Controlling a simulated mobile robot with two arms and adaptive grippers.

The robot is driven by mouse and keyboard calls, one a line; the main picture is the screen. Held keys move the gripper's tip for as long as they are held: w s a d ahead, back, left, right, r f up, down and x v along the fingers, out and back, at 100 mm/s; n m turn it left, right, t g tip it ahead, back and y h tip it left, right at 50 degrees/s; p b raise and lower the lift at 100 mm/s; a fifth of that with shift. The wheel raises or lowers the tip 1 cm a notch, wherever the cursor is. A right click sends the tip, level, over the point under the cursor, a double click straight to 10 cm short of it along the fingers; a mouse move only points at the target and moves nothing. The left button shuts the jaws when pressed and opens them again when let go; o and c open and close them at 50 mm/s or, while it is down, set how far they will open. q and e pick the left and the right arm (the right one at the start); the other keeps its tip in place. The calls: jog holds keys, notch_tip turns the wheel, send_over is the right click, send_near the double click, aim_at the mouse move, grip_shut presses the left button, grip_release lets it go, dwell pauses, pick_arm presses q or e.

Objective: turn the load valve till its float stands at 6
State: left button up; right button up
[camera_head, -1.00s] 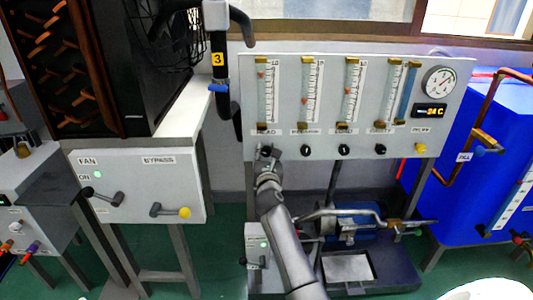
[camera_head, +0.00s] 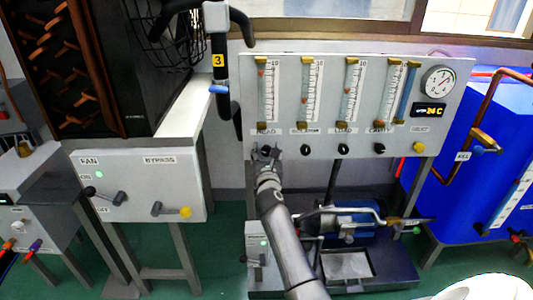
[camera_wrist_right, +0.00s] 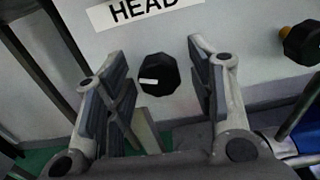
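The load valve is a black knob (camera_head: 343,149) under the LOAD label on the grey flow panel (camera_head: 400,152). Above it stands the load flow tube (camera_head: 351,95) with a brass fitting at each end; its float is too small to read against the scale. My right gripper (camera_head: 266,153) is at the leftmost knob, under the HEAD label, left of the load valve. In the right wrist view this black head knob (camera_wrist_right: 159,74), with a white mark, sits between the open fingers (camera_wrist_right: 163,85), with gaps on both sides. My left gripper is not in view.
More knobs flank the load valve: a black one (camera_head: 304,150) to its left, a black one (camera_head: 380,149) and a yellow one (camera_head: 418,148) to its right. A blue tank (camera_head: 450,190) stands at right.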

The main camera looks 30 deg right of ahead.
jog(key=v, duration=1.2)
dwell(0.6)
